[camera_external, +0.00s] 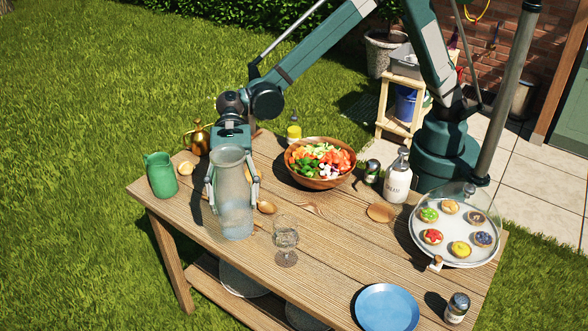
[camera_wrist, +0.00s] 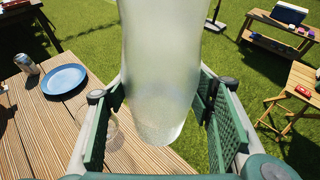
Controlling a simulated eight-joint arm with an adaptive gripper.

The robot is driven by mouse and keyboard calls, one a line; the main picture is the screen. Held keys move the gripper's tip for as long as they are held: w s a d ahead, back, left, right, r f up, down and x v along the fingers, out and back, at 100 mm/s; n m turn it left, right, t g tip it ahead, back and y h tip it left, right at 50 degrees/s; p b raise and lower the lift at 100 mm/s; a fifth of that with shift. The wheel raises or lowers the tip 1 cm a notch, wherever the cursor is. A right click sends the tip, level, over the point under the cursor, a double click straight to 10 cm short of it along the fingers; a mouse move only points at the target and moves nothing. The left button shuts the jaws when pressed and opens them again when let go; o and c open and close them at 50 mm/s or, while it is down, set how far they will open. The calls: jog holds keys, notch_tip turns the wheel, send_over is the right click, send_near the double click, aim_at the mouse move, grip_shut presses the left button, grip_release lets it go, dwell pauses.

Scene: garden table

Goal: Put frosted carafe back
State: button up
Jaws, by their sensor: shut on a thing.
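The frosted carafe (camera_external: 232,195) is a tall, pale, translucent vessel, upright over the left part of the wooden table. My gripper (camera_external: 232,182) is shut on it, with one finger at each side of its body. In the wrist view the frosted carafe (camera_wrist: 163,75) fills the middle between the two green finger pads of my gripper (camera_wrist: 160,105). I cannot tell for sure whether its base touches the table or hangs just above it. The wooden table (camera_external: 320,240) is bare just right of the carafe's foot, apart from a stemmed glass.
The stemmed glass (camera_external: 286,240) stands close to the carafe's right. A green pitcher (camera_external: 160,175) is at the left end. A salad bowl (camera_external: 320,180), a cream bottle (camera_external: 397,182) and a domed tray (camera_external: 415,240) stand farther right. A blue plate (camera_external: 387,308) lies near the front edge.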

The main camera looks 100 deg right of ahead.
aim_at(233, 185)
notch_tip(233, 185, up, 8)
jog(key=shift+r, duration=0.1)
jog(key=shift+s+r, duration=0.15)
jog(key=shift+s, duration=0.15)
jog(key=s+d+n+g+p, duration=0.3)
jog(key=s, duration=2.8)
notch_tip(233, 185, down, 11)
jog(key=shift+w, duration=0.2)
jog(key=shift+f, duration=0.2)
notch_tip(233, 185, down, 6)
jog(key=b, duration=0.2)
jog(key=shift+f+b, duration=0.55)
jog(key=shift+f, duration=1.35)
